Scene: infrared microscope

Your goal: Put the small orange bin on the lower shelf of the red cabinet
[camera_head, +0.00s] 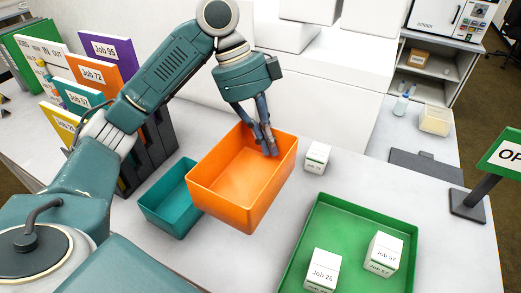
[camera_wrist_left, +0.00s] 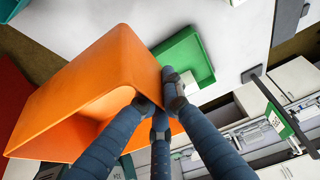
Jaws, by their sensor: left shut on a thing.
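The small orange bin (camera_head: 243,180) is empty and sits in the middle of the head view, its lower corner overlapping the teal bin beside it. My left gripper (camera_head: 268,145) is shut on the bin's far right rim, with fingers on both sides of the wall. In the left wrist view the bin (camera_wrist_left: 100,75) is tilted and large, gripped by the blue fingers (camera_wrist_left: 160,100). It appears held above the white table. The red cabinet is not clearly seen; a dark red patch shows at the left edge of the wrist view. My right gripper is not in view.
A teal bin (camera_head: 153,205) stands left of the orange bin. A green tray (camera_head: 335,215) with white job boxes is at front right. One white box (camera_head: 317,157) stands alone nearby. Several colored binders (camera_head: 100,46) stand at the left. A sign (camera_head: 500,155) stands at the right edge.

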